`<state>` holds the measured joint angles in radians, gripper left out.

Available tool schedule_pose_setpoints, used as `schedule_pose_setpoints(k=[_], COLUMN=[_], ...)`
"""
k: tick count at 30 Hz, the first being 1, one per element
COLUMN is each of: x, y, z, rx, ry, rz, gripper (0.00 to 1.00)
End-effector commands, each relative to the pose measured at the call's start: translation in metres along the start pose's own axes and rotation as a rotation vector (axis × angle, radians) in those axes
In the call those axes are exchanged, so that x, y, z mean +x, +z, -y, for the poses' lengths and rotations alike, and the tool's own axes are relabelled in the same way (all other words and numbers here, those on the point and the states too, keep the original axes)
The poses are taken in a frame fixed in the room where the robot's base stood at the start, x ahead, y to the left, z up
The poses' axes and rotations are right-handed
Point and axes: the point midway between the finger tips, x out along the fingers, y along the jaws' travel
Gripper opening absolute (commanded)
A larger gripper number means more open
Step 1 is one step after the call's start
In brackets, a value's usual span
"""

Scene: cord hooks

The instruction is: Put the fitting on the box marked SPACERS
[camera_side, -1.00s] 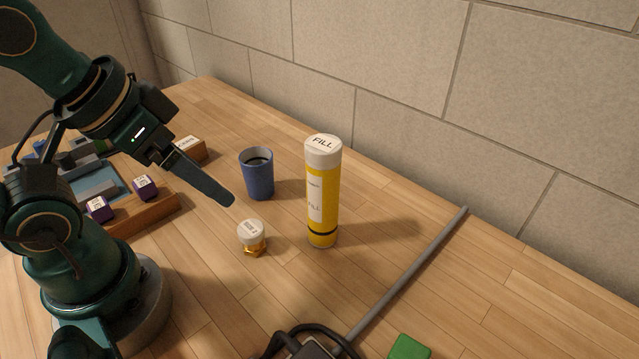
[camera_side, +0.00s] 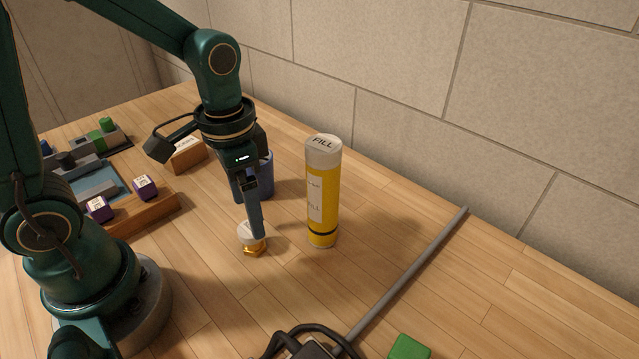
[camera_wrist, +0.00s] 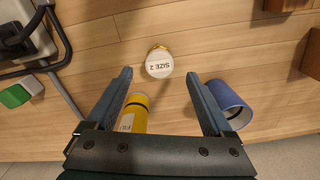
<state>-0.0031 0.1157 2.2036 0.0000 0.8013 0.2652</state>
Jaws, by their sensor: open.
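The fitting is a brass piece with a white round cap (camera_side: 250,238), standing upright on the table; in the wrist view its cap (camera_wrist: 159,64) reads SIZE 2. My gripper (camera_side: 257,237) points down over it, and one finger covers part of the cap. In the wrist view my gripper (camera_wrist: 159,76) is open, with the fitting in line with the gap, just beyond the fingertips. I see no grip on it. A small wooden box (camera_side: 188,157) with a white label stands behind my wrist at left, partly hidden; I cannot read its label.
A yellow FILL canister (camera_side: 322,195) stands close to the right. A blue cup (camera_side: 267,173) is behind my gripper, partly hidden. A wooden tray (camera_side: 152,212) with purple cubes lies left. A grey rod (camera_side: 412,265) and green block (camera_side: 408,347) are at right.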

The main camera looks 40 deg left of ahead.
Motion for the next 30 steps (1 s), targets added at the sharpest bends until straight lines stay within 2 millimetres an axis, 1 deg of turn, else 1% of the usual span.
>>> schedule_pose_setpoints(k=[5, 12, 15, 19, 26, 27, 29, 30], x=[0.014, 0.041, 0.049, 0.055, 0.056, 0.056, 0.056, 0.056], y=[0.004, 0.004, 0.004, 0.004, 0.004, 0.004, 0.004, 0.004], z=[-0.001, -0.001, -0.001, -0.001, -0.001, -0.001, -0.001, -0.001], rx=[-0.001, -0.001, -0.001, -0.001, -0.001, -0.001, -0.001, -0.001], ry=[0.007, 0.007, 0.007, 0.006, 0.005, 0.005, 0.005, 0.005], rz=[0.027, 0.027, 0.025, 0.022, 0.021, 0.02, 0.02, 0.02], gripper=[0.86, 0.86, 0.86, 0.86, 0.86, 0.82, 0.59, 0.44])
